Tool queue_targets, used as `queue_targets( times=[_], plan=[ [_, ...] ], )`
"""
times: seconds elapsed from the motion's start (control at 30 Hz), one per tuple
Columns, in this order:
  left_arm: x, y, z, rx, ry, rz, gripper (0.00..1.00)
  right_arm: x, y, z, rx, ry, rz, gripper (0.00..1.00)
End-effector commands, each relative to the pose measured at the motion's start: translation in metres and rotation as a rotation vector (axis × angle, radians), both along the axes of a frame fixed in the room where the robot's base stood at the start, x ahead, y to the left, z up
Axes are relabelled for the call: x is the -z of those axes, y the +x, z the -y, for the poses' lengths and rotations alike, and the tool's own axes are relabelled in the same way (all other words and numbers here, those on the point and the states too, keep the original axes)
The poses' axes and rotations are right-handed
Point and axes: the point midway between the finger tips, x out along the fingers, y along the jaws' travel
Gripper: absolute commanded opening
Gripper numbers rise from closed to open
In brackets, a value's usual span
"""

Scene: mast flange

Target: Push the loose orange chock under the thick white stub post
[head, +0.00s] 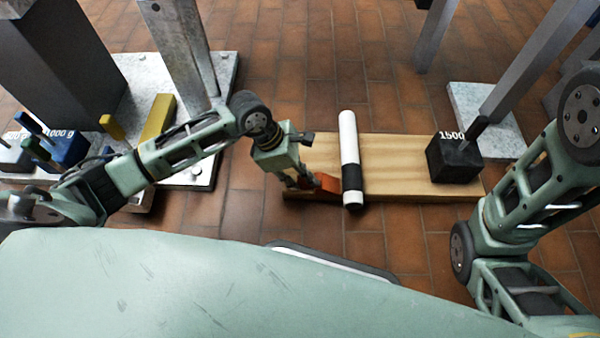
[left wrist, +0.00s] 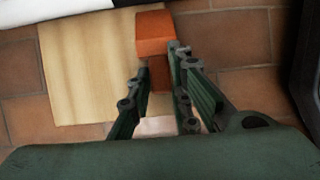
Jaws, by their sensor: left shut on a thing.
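The orange chock (head: 327,186) is at the near left part of a light wooden board, with its right end close to the white post. My left gripper (head: 305,180) is shut on the chock from the left; in the left wrist view the chock (left wrist: 155,32) sticks out beyond the fingers (left wrist: 160,68). The thick white stub post (head: 348,135), with a black band near its near end, runs across the board just right of the chock. I cannot tell whether chock and post touch. A bit of white shows at the wrist view's top left. My right gripper is not in view.
A black block marked 1500 (head: 454,160) stands on the right of the wooden board (head: 400,165). Grey posts on pale plates stand at left and right. A yellow bar (head: 158,117) and coloured pieces lie at left. Tiled floor surrounds the board.

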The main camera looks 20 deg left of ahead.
Motion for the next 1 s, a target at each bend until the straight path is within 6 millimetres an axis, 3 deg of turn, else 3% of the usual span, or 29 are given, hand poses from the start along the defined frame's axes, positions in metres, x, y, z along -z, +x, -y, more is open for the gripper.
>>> queue_targets(
  times=[1.0],
  plan=[
    [0.0, 0.005, 0.015, 0.001, -0.001, 0.001, 0.0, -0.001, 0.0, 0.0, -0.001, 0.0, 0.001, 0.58]
  ],
)
